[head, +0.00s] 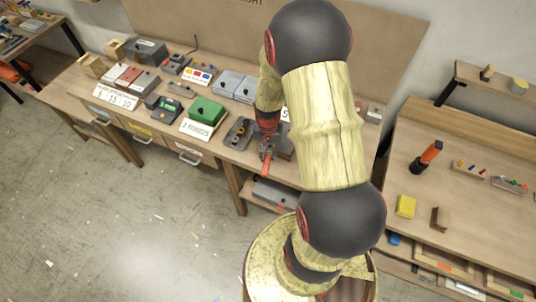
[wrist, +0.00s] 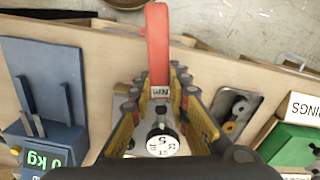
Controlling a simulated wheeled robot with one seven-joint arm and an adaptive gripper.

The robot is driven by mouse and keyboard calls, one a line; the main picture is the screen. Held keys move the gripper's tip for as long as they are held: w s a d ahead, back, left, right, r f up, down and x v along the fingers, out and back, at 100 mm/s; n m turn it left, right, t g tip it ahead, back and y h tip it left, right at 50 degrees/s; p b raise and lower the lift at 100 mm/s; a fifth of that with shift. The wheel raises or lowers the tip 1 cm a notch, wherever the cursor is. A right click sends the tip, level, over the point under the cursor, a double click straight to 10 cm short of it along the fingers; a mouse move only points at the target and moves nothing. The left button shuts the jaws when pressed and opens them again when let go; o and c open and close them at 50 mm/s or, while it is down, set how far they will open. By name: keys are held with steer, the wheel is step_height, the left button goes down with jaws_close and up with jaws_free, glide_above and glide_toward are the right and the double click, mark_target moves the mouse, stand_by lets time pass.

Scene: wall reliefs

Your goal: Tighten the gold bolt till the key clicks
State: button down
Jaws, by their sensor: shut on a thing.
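The key has a long red handle (wrist: 158,45), a small Nm label and a white dial (wrist: 163,145) with numbers on it. My gripper (wrist: 163,90) has its yellow fingers on both sides of the key and is shut on it. In the head view, my gripper (head: 267,128) is low over the front of the workbench, and the red handle (head: 266,163) sticks out past the bench's front edge. I cannot make out the gold bolt; the key and fingers cover what lies beneath them.
A grey tray (wrist: 237,110) with small round parts lies close beside my gripper. A green box (head: 206,111) and a blue-grey scale (wrist: 50,85) flank the spot. A second bench (head: 460,190) stands at the right. The floor in front is mostly clear.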

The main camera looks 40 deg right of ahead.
steer(key=shift+r+p, duration=1.15)
steer(key=shift+r, duration=0.7)
